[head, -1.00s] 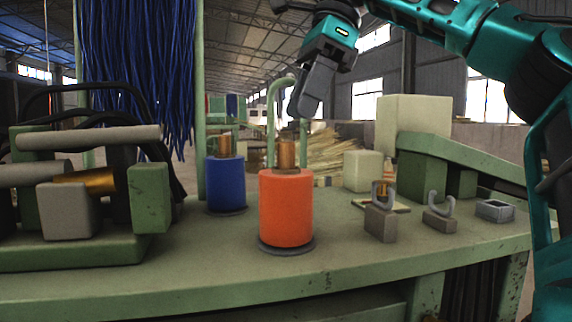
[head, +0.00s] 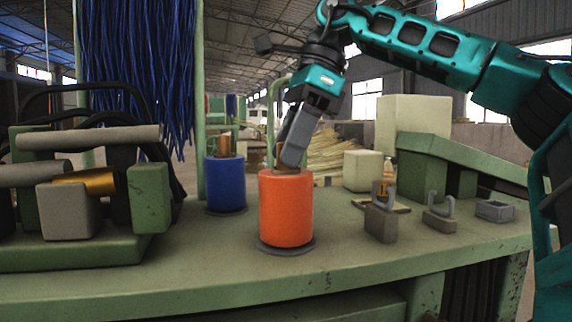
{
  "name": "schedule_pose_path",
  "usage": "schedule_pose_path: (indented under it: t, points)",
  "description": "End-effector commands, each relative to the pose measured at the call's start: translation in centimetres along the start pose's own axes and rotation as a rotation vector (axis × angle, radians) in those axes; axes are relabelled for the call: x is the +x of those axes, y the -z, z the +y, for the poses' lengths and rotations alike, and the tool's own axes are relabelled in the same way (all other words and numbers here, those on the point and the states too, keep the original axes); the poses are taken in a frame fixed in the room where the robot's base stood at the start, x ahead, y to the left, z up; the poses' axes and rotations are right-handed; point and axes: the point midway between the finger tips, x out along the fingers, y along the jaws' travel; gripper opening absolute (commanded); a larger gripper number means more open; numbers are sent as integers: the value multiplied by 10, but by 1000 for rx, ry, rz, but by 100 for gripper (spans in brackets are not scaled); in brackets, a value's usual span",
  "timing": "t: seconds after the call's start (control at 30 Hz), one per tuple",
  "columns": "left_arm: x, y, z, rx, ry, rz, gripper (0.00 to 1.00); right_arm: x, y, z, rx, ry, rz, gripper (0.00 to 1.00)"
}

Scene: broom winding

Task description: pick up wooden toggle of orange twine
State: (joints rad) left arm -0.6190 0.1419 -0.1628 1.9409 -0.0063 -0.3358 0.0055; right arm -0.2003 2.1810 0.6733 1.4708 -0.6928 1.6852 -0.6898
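The orange twine spool (head: 286,210) stands upright on a dark round base on the green bench. A brown wooden piece stands up from its top and is now mostly hidden behind my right gripper (head: 292,160). The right gripper points down, with its grey fingertips at the top of the spool, overlapping the brown piece in the head view. I cannot tell whether it touches the piece, or whether the fingers are open or shut on it. My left gripper is not in view.
A blue twine spool (head: 226,186) with a brown top stands to the left. A roller fixture (head: 88,180) fills the bench's left side. Grey hook blocks (head: 380,222), a small open tray (head: 494,211) and cream blocks (head: 362,171) are on the right. The bench front is clear.

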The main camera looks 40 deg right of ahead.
Motion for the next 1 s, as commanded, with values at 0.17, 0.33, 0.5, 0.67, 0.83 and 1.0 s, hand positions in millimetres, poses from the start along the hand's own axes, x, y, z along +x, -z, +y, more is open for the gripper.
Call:
schedule_pose_path:
  t: [0.17, 0.33, 0.5, 0.67, 0.83, 1.0]
  points:
    - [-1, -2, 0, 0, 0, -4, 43, 0, 0, 0, 0, 0, 0, 28]
    - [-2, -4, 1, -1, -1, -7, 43, 0, 0, 0, 0, 0, 0, 11]
    - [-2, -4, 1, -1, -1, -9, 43, 0, 0, 0, -1, 0, 0, 0]
    - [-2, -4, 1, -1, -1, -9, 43, 0, 0, 0, -1, 0, 0, 0]
    - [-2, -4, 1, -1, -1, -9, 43, -2, -1, 0, 0, 1, 0, 0]
    - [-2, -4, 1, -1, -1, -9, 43, -12, -5, 0, 0, 1, 1, 0]
